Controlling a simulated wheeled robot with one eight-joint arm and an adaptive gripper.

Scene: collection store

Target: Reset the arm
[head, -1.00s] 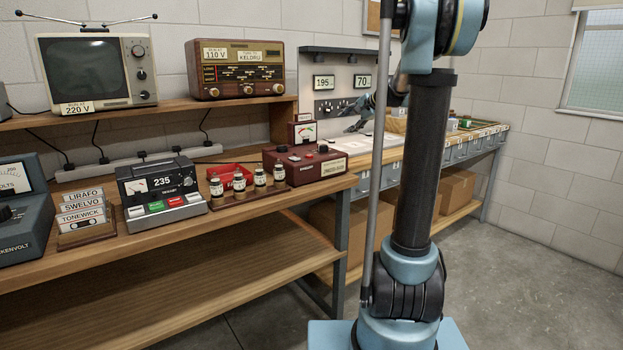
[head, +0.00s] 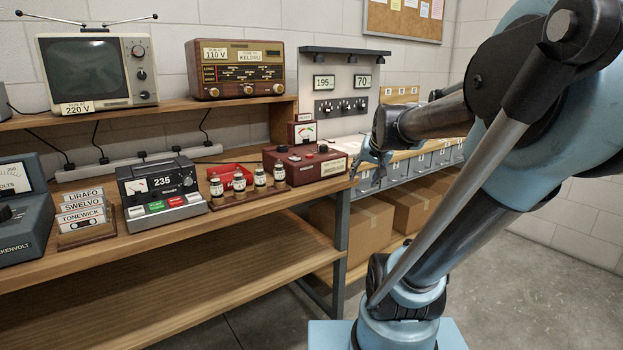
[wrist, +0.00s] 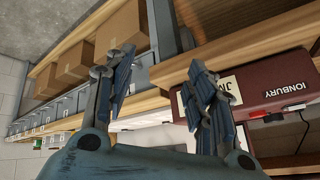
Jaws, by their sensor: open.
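My gripper (head: 369,172) is at the right end of the near bench in the head view, just right of the dark red instrument box (head: 305,163). In the wrist view my gripper (wrist: 163,95) shows two blue-grey fingers spread wide apart, with nothing between them. The red box also shows in the wrist view (wrist: 262,80), behind and to the right of the right finger. My arm spans the right side of the head view, leaning to the upper right.
Cardboard boxes (head: 365,232) sit low behind my arm. Floor (head: 530,270) at right is open.

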